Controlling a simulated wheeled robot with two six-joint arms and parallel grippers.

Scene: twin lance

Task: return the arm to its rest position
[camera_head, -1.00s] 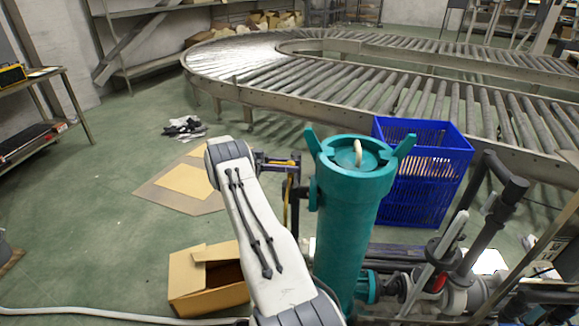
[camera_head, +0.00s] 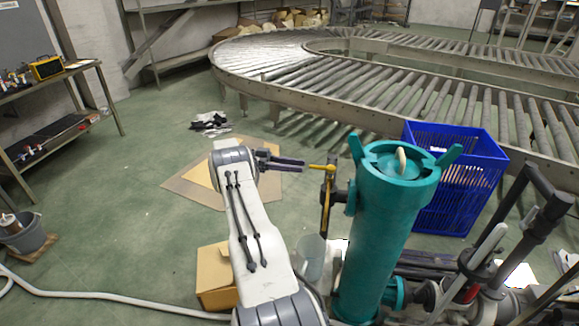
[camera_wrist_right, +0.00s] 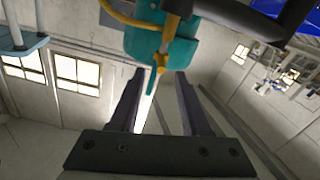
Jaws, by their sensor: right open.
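My right gripper (camera_head: 304,165) is in the middle of the head view, at the end of my white and grey arm. Its dark fingers are apart and nothing is between them. They point right, toward a yellow lever (camera_head: 322,168) on a dark upright fitting beside the teal cylinder (camera_head: 388,215). A small gap shows between fingertips and lever. In the right wrist view my fingers (camera_wrist_right: 159,78) are spread, with a yellow and teal fitting (camera_wrist_right: 162,58) beyond their tips. My left gripper is not in view.
A blue crate (camera_head: 452,190) stands behind the cylinder, before the roller conveyor (camera_head: 330,90). A cardboard box (camera_head: 214,280) and a translucent container (camera_head: 311,258) are near my arm. Dark pipes (camera_head: 520,225) crowd the right. Green floor on the left is mostly open.

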